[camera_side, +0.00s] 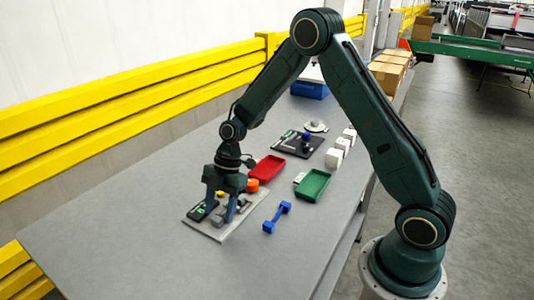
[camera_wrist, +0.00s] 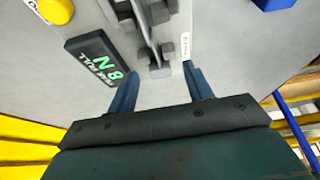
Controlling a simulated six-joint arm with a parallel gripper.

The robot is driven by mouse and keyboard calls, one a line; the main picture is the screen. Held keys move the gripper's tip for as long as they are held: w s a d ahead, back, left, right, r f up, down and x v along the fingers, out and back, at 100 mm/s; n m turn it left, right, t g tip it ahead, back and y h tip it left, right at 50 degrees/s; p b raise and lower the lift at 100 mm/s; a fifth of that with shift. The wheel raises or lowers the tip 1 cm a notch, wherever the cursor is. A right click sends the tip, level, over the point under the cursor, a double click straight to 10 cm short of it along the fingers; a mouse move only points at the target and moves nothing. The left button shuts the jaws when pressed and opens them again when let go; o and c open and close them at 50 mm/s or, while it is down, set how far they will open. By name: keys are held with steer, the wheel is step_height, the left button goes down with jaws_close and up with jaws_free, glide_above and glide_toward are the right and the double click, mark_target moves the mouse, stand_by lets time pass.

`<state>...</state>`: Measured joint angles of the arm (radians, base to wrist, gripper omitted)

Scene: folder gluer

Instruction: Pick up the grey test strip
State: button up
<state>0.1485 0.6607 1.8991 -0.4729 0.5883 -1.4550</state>
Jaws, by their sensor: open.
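My gripper (camera_side: 220,215) points down over a grey tester plate (camera_side: 209,228) at the near left of the table. In the wrist view its two blue fingers (camera_wrist: 160,88) are spread, with nothing seen held between them. A dark grey clamp part (camera_wrist: 160,70) lies just beyond the gap between the fingertips. A narrow grey bar (camera_wrist: 146,28) runs up from there; it may be the grey test strip, but I cannot tell it surely from the clamp. A black display (camera_wrist: 95,58) reading "8 N" and "PEAK PULL" lies left of it. In the side view my fingers partly hide these parts.
An orange cylinder (camera_side: 253,185) stands at the plate's far end. A blue dumbbell-shaped piece (camera_side: 277,217) lies to the right. A red tray (camera_side: 262,170) and green tray (camera_side: 313,187) lie beyond, then a dark mat (camera_side: 285,149) and white boxes (camera_side: 334,158). The near table is clear.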

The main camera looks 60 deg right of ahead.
steer(key=shift+a+f, duration=0.25)
steer(key=shift+f, duration=0.45)
steer(key=c, duration=1.1)
